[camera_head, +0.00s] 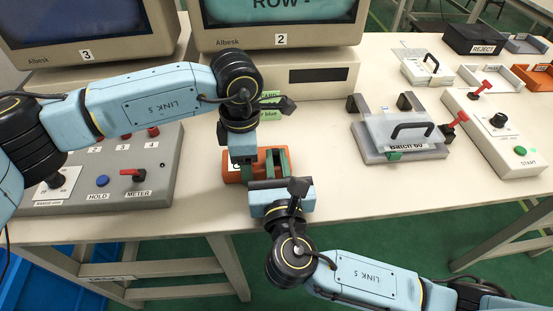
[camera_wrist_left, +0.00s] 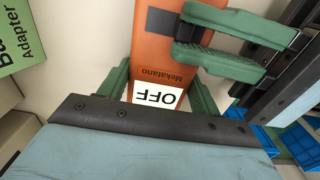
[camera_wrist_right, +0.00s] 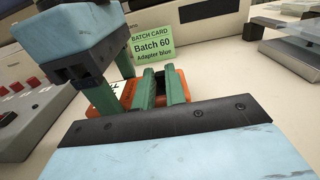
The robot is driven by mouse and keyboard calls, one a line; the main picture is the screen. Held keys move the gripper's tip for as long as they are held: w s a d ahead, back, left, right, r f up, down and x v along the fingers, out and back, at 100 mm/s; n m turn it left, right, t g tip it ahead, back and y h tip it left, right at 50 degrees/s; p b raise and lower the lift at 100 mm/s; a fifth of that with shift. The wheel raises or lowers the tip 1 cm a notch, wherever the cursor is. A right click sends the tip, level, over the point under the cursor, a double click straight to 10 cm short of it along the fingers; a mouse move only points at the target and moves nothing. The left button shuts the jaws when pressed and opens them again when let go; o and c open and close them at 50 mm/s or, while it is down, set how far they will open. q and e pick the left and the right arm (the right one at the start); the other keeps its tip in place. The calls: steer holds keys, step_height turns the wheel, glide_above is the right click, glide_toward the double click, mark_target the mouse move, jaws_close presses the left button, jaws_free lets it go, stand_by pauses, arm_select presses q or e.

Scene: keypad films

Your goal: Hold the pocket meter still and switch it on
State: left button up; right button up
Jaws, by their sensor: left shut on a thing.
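The pocket meter (camera_wrist_left: 152,50) is an orange block lying on the table, marked "Mekatano". Its small white display (camera_wrist_left: 157,95) reads OFF. A dark patch shows on its face further up. In the head view the orange meter (camera_head: 233,175) is partly hidden by both grippers. My left gripper (camera_wrist_left: 156,88) is shut on the meter, with a green finger at each side. My right gripper (camera_head: 277,162) is over the meter's other part, its two green fingers apart with a gap between them. In the right wrist view the right gripper (camera_wrist_right: 160,88) shows nothing held.
A green batch card (camera_wrist_right: 152,45) reads "Batch 60, Adapter blue" and stands behind the meter. A grey control panel (camera_head: 150,165) with buttons and a red METER lever is at left. A clear-lidded fixture (camera_head: 400,135) stands at right. Bare table lies between meter and fixture.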

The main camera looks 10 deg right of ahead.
jaws_close()
steer(key=shift+w, duration=0.9)
steer(key=o, duration=0.7)
jaws_free()
steer(key=shift+o, duration=0.2)
steer(key=s, duration=1.2)
